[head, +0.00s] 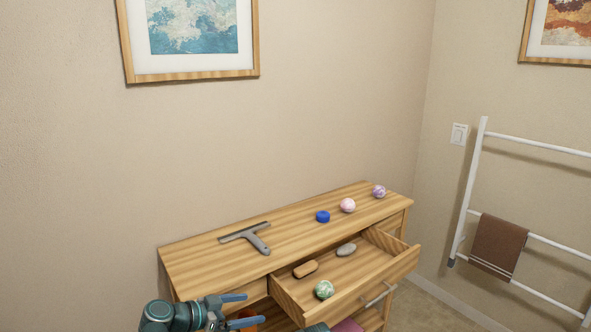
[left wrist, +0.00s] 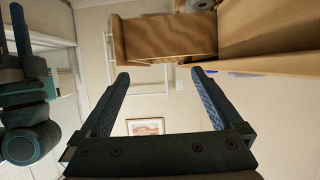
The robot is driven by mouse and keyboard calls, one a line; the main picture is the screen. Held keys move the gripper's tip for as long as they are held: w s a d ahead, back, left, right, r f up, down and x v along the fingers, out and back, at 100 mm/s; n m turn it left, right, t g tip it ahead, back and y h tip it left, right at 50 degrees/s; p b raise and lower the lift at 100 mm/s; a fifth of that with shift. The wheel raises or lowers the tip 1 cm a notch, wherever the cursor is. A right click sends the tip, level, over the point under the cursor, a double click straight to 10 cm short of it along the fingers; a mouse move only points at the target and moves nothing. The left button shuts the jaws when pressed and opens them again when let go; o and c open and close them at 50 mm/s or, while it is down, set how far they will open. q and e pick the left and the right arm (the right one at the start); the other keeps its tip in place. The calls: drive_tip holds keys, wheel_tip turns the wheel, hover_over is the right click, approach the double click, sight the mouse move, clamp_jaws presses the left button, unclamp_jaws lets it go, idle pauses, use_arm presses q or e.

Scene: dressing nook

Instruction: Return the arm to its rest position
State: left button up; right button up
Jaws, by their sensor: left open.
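My left gripper (head: 245,311) is low in the head view, in front of the wooden dresser's (head: 185,262) left part. Its blue fingers are spread apart with nothing between them. In the left wrist view its two fingers (left wrist: 160,73) are also wide apart and empty. Teal parts of what looks like my other arm (left wrist: 28,135) show at the left edge there, with a dark blue finger-like bar above; its jaws cannot be judged.
The dresser's drawer (head: 348,307) is pulled out, holding a wooden brush-like block (head: 305,269), a grey stone-like piece (head: 347,250) and a green ball (head: 324,290). A squeegee (head: 247,236), blue disc (head: 322,216), pink ball (head: 348,205) and purple ball (head: 379,191) are on top. A towel rack (head: 467,190) stands right.

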use_arm(q)
drive_tip(key=s+d+f+n+g+y, duration=0.3)
drive_tip(key=s+f+g+y, duration=0.1)
drive_tip(key=s+f+y, duration=0.3)
drive_tip(key=s+d+f+n+g+y, duration=0.35)
drive_tip(key=s+f, duration=0.35)
drive_tip(key=s, duration=0.3)
wheel_tip(320, 180, up, 14)
drive_tip(key=y+p, duration=0.1)
drive_tip(key=p, duration=1.2)
use_arm(e)
wheel_tip(320, 180, up, 13)
drive_tip(key=shift+s+a, duration=0.15)
drive_tip(key=shift+a, duration=0.05)
